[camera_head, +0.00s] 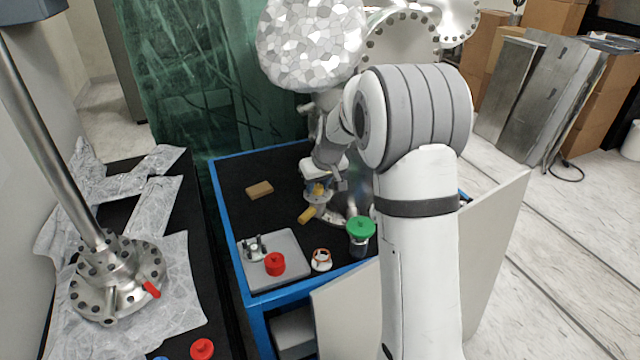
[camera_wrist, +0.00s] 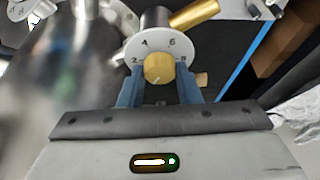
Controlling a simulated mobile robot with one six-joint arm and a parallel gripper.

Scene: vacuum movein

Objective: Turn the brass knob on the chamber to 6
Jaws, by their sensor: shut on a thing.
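The brass knob (camera_wrist: 159,66) sits at the centre of a white round dial (camera_wrist: 138,47) on the metal chamber. The dial's figures 2, 4, 6 and 8 can be read around it. A short pale line on the knob's face lies toward its lower edge; I cannot tell which figure it marks. My gripper (camera_wrist: 160,78) has its blue fingers either side of the knob and is shut on it. In the head view, the knob (camera_head: 319,189) is small and partly hidden by my gripper (camera_head: 324,180).
A brass cylinder (camera_wrist: 195,13) juts out beside the dial. On the blue-edged table (camera_head: 228,215) stand a grey tray (camera_head: 290,250) with a red-topped part (camera_head: 275,264), a white ring-shaped part (camera_head: 321,260) and a green-capped part (camera_head: 361,229). A tan block (camera_head: 259,190) lies at the left.

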